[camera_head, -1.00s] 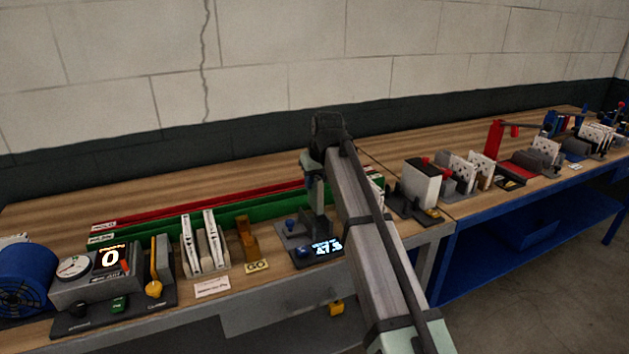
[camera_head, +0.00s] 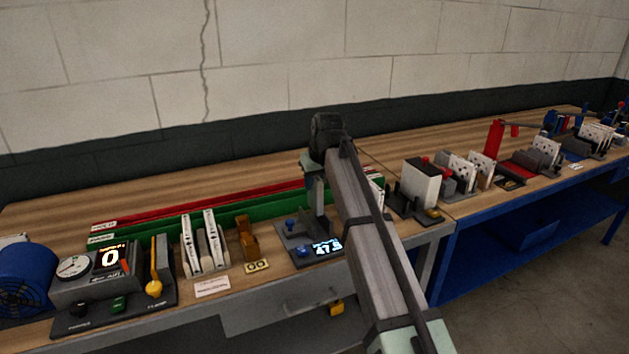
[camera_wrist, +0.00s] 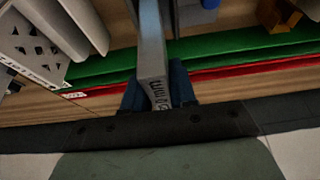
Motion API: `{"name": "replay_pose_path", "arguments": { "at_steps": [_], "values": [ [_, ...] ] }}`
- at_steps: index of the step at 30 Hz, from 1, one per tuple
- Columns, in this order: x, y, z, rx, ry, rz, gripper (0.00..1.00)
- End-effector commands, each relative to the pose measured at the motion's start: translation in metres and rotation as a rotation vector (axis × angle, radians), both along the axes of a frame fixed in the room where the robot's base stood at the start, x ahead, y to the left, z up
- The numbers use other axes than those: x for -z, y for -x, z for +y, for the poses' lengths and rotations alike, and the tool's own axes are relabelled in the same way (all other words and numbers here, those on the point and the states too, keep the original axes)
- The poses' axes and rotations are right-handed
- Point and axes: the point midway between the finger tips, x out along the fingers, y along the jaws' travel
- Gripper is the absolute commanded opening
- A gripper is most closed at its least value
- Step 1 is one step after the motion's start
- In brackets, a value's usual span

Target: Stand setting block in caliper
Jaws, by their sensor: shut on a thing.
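The setting block (camera_wrist: 151,58) is a grey bar with printing that ends in "mm" at its near end. My gripper (camera_wrist: 154,88) is shut on it with its blue fingers, one on each side. In the head view, the caliper (camera_head: 291,240) is a dark base with blue knobs and a lit display (camera_head: 327,247) that reads about 47.5. My arm's end hangs over its right side and hides part of it. The block's far end runs out of the wrist view at the top. I cannot tell whether it touches the caliper.
Green (camera_head: 190,222) and red (camera_head: 180,206) rails run behind the caliper. White filters (camera_head: 205,243) and an orange-brown stand (camera_head: 247,239) are to its left, with a gauge box (camera_head: 88,275) farther left. A white box (camera_head: 420,185) stands to the right, beyond my arm.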

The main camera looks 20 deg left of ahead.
Motion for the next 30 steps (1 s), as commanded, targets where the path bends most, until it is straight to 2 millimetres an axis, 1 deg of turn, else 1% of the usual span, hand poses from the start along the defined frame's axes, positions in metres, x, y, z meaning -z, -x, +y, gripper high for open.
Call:
{"name": "replay_pose_path", "arguments": {
  "at_steps": [24,30],
  "values": [
    [0.019,0.0,0.0,0.0,0.0,0.0,0.0],
    [0.021,0.0,0.0,0.0,-0.001,-0.001,0.0]
  ]
}}
